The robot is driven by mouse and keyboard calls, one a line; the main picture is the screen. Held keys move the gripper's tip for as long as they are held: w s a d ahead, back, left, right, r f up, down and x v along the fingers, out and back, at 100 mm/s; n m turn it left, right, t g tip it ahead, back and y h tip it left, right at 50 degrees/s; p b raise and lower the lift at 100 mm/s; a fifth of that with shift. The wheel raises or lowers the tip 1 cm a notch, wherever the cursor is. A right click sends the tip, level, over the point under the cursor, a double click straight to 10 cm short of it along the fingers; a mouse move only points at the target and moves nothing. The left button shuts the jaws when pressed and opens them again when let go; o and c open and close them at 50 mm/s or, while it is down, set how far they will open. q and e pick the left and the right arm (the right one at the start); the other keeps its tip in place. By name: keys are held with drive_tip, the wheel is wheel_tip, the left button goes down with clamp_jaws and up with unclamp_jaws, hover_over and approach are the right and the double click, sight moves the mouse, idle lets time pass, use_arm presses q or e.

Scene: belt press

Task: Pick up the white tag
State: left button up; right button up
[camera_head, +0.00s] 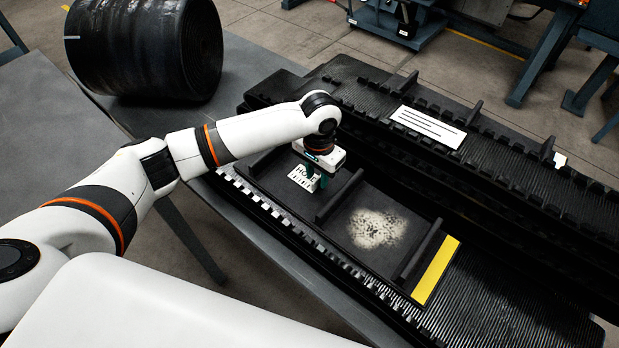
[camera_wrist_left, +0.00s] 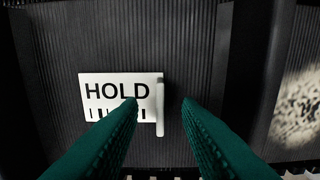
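The white tag (camera_head: 302,178) lies on the black ribbed belt, printed HOLD with bar marks below. In the left wrist view the tag (camera_wrist_left: 105,92) lies flat, with a raised white tab along its right edge. My left gripper (camera_head: 320,182) is over the belt at the tag's right side. In the wrist view its green fingers (camera_wrist_left: 159,103) are open, with the tab between the tips and nothing gripped. The left finger covers the tag's lower part. Whether the fingers touch the tab cannot be told. My right gripper is not in view.
The belt (camera_head: 290,205) has raised cross cleats, a pale speckled patch (camera_head: 377,228) and a yellow strip (camera_head: 435,270). A white lined label (camera_head: 428,127) lies on the rear belt section.

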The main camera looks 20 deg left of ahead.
use_arm(q)
drive_tip(key=shift+f, duration=0.85)
drive_tip(key=shift+c, duration=0.5)
clamp_jaws()
drive_tip(key=shift+r, duration=0.1)
wheel_tip(320, 180, up, 10)
